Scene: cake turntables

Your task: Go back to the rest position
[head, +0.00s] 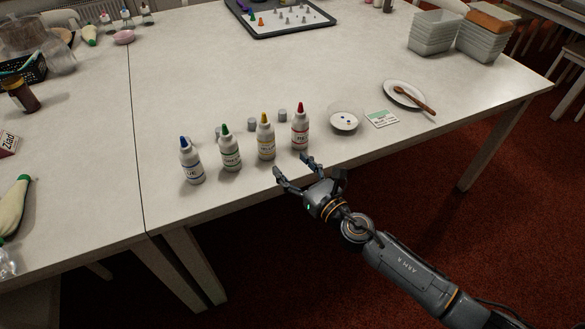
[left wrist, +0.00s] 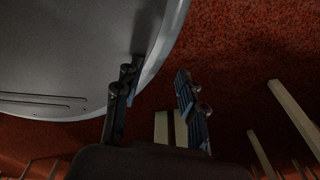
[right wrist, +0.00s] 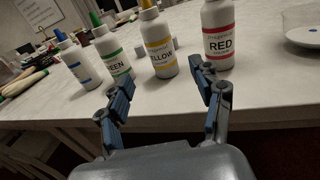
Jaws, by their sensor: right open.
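My right gripper (head: 292,166) is open and empty at the front edge of the table (head: 370,60). Its fingers point toward a row of white bottles, apart from them. The bottles stand upright: blue-capped (head: 192,165), green-capped (head: 231,153), yellow-capped (head: 265,142) and red-capped (head: 300,132). In the right wrist view the yellow bottle (right wrist: 160,50) and red bottle (right wrist: 218,40) stand just beyond the open fingers (right wrist: 162,72). My left gripper (left wrist: 157,92) shows only in the left wrist view, its fingers apart with nothing between them, above the red floor (left wrist: 235,60).
Small grey caps stand behind the bottles. A small bowl (head: 344,121), a card (head: 382,119) and a plate (head: 400,88) with a wooden spoon (head: 414,97) lie to the right. Stacked containers (head: 432,34) and a tray (head: 262,32) stand farther back. Red carpet is clear in front.

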